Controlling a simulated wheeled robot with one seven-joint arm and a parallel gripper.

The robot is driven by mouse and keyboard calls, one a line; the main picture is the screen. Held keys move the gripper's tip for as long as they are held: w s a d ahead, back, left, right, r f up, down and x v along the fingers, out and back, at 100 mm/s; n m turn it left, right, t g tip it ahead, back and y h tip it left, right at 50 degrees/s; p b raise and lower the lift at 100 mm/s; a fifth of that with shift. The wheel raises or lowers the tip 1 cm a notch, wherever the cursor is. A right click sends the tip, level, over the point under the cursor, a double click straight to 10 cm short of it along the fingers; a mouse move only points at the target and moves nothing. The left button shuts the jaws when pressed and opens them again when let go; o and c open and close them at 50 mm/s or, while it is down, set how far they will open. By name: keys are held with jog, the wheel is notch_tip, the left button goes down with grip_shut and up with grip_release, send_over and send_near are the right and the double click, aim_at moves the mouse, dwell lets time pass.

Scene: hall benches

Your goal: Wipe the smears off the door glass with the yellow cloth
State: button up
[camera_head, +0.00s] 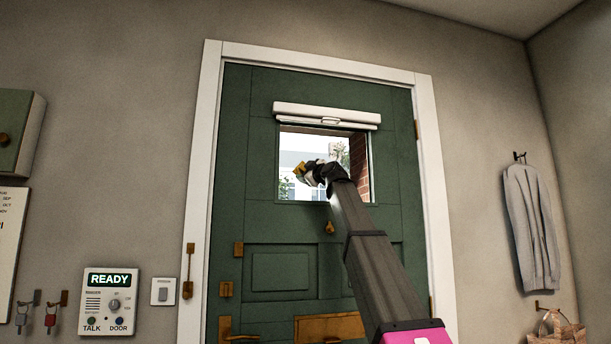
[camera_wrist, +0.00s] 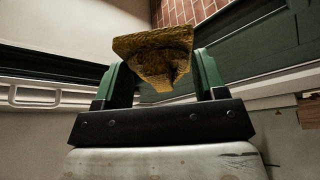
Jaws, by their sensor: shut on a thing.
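The green door (camera_head: 245,140) stands shut in its white frame, with a small glass pane (camera_head: 292,146) in its upper part. Some pale marks show near the top right of the pane, but I cannot tell whether they are smears or the view outside. My gripper (camera_head: 304,171) is in front of the pane's lower half. It is shut on the yellow cloth (camera_head: 299,169), which shows bunched between the fingers in the wrist view (camera_wrist: 155,50). I cannot tell whether the cloth touches the glass. My gripper and arm hide part of the pane.
A white rolled blind (camera_head: 325,115) sits just above the pane. A brass knob (camera_head: 329,227) and a brass letter plate (camera_head: 330,327) are below it. An intercom panel (camera_head: 108,302) is on the left wall, and a grey garment (camera_head: 531,225) hangs on the right.

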jog(key=shift+s, duration=0.1)
jog(key=s, duration=0.1)
jog(key=s+d, duration=0.1)
jog(key=s, duration=0.1)
dwell(0.5)
jog(key=shift+w, duration=0.1)
dwell(0.4)
